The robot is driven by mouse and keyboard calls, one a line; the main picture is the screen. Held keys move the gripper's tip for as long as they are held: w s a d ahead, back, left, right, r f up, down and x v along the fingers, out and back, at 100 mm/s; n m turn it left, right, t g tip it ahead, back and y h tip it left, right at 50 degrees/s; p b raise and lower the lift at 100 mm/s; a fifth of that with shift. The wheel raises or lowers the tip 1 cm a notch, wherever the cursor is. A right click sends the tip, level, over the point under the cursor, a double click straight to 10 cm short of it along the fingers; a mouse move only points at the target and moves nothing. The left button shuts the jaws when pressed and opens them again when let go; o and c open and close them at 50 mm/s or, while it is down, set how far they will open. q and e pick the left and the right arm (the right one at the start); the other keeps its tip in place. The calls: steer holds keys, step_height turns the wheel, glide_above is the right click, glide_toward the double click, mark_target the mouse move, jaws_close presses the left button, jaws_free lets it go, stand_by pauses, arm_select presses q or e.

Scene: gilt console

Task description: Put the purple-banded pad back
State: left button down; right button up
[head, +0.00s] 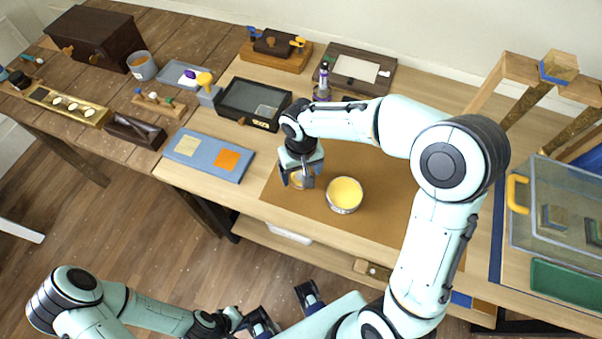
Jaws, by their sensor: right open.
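I cannot pick out the purple-banded pad for certain. A small round tan-topped thing (298,181) sits on the brown mat (390,190), partly covered by my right gripper (297,184). Any band on its side is hidden. My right gripper is open and low over it, with its fingers at either side. A round tin with a yellow top (344,194) stands just right of it on the mat. A small purple thing (190,74) lies on a grey tray (171,76) at the upper left. My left gripper (262,322) is at the bottom edge; its jaw opening is unclear.
Behind the mat are a black-framed tray (228,111), a purple-marked bottle (323,78) and a dark case with a white sheet (355,69). A blue board (207,158) lies left. A clear bin (540,235) with a yellow handle stands right. The mat's right part is clear.

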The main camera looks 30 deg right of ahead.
step_height(320, 180, up, 10)
steer(key=p, duration=0.1)
steer(key=shift+f, duration=0.1)
stand_by(0.6)
